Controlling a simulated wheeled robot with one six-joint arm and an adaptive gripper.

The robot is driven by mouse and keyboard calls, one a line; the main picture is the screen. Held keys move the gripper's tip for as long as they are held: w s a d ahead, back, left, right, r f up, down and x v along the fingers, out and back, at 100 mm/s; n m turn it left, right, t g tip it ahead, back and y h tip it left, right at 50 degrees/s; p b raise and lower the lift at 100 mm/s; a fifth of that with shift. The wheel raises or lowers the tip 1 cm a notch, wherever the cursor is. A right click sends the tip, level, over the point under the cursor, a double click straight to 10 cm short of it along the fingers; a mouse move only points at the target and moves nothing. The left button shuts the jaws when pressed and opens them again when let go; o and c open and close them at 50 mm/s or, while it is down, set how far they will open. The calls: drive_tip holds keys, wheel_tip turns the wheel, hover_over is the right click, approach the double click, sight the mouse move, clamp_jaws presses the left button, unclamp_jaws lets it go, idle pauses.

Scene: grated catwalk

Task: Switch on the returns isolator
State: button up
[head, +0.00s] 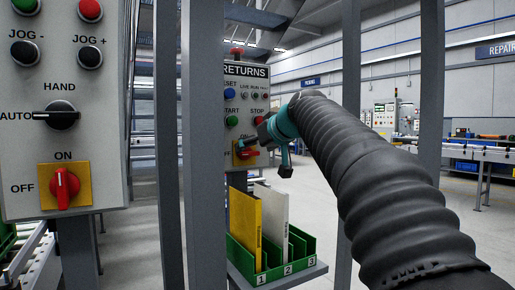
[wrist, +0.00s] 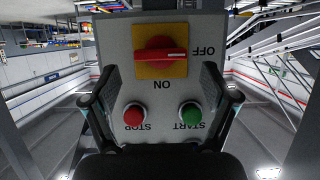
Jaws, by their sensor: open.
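The returns isolator is a red rotary handle on a yellow plate, low on the grey RETURNS panel (head: 247,78). In the wrist view, which is upside down, the isolator handle (wrist: 160,55) lies level, its white line towards OFF, with ON a quarter turn away. In the head view the isolator (head: 250,154) is partly hidden by my gripper (head: 244,147). In the wrist view my gripper (wrist: 162,98) is open and empty, its fingers spread either side of the panel's lower buttons. The handle is ahead, not between the fingertips; contact is not visible.
Green START (wrist: 190,112) and red STOP (wrist: 134,115) buttons are close to the isolator. A nearer panel (head: 60,130) has a similar red switch (head: 65,187). A grey post (head: 204,200) stands between the panels. A green file rack (head: 270,262) sits below.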

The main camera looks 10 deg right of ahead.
drive_tip(key=shift+x, duration=0.95)
